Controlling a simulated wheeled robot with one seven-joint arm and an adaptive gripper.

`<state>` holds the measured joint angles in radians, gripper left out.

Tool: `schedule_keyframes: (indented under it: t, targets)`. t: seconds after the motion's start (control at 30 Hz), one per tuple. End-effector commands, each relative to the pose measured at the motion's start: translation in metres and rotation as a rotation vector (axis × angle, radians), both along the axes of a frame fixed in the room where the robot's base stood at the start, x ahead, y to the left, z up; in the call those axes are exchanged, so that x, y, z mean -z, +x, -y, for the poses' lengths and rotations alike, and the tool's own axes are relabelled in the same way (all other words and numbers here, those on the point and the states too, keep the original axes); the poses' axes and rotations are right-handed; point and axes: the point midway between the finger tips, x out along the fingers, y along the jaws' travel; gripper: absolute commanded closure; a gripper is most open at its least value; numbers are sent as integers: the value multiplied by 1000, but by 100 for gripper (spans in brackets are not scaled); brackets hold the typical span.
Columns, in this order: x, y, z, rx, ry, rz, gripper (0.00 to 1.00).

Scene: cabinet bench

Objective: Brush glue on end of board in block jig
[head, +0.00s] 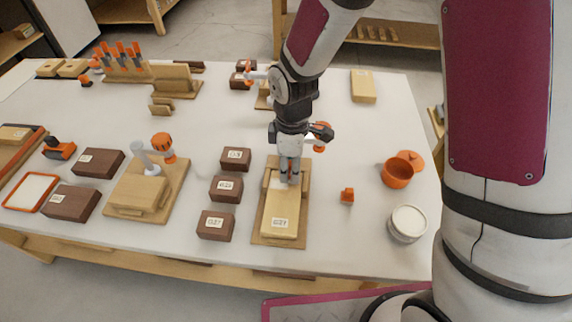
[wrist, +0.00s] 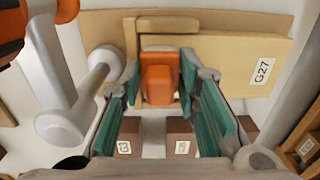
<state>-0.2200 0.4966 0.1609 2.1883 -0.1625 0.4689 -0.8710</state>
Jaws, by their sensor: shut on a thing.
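The board with label G27 (head: 280,215) lies flat in the block jig (head: 264,238) near the front of the bench. It also shows in the wrist view (wrist: 225,60), running to the right. My gripper (head: 290,178) points down over the far end of the board. Its teal fingers (wrist: 160,85) are shut on an orange piece (wrist: 158,72), by the jig's wooden block. Whether this piece is a brush handle I cannot tell, and its lower end is hidden. An open orange pot (head: 397,175) stands to the right, beside its lid (head: 411,158).
A white post (wrist: 75,122) stands close to my gripper in the wrist view. Dark labelled blocks (head: 226,189) line the left side of the jig. A second jig (head: 128,200) stands further left. A small orange piece (head: 347,196) and a round white tub (head: 407,223) lie to the right.

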Motion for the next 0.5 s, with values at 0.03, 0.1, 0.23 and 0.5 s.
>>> schedule_keyframes:
  t: [0.03, 0.1, 0.23, 0.5]
  targets:
    - [1, -2, 4, 3, -2, -5, 93]
    - [0, -3, 7, 2, -2, -5, 93]
    - [0, -3, 8, 0, -1, -4, 93]
    - [0, -3, 7, 0, -1, -3, 93]
